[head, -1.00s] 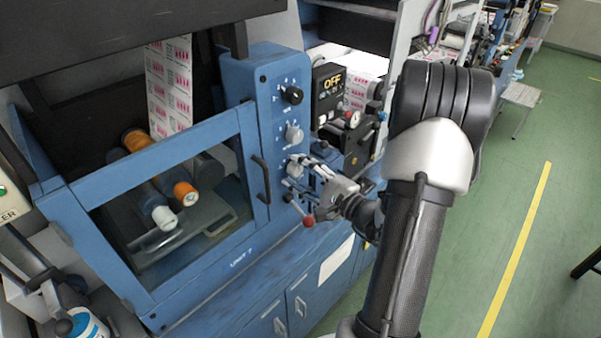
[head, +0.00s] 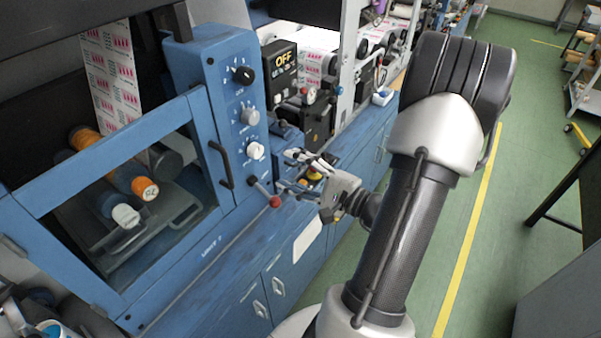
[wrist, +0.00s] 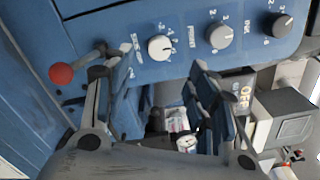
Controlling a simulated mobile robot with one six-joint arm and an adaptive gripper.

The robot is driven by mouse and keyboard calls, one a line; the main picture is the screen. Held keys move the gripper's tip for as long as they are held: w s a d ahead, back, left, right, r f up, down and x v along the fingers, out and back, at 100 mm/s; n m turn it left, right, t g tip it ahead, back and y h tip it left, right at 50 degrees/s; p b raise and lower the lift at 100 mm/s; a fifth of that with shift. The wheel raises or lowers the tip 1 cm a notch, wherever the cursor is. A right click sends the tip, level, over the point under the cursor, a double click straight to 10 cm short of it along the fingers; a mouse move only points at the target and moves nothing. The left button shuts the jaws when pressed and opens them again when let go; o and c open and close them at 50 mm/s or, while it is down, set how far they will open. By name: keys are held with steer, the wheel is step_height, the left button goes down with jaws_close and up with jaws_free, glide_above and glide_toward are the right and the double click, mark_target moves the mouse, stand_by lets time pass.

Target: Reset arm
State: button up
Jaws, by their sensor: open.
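My gripper (head: 302,170) is open and empty in the head view, in front of the blue control panel (head: 203,64) of the rewinder. In the wrist view its two fingers (wrist: 150,108) stand apart with nothing between them. A lever with a red ball (head: 275,201) sticks out low on the panel, left of and below the fingers. In the wrist view the red ball (wrist: 61,73) is at the left, apart from the left finger. A white knob (head: 255,150), a grey knob (head: 249,116) and a black knob (head: 243,75) sit above the lever.
A black box showing OFF (head: 281,66) stands right of the panel. A window door with a black handle (head: 221,164) is at the left, orange-ended rolls behind it. Blue cabinets (head: 290,268) lie below. Green floor (head: 455,215) with a yellow line is open at the right.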

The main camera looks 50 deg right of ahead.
steer(key=shift+s, duration=0.95)
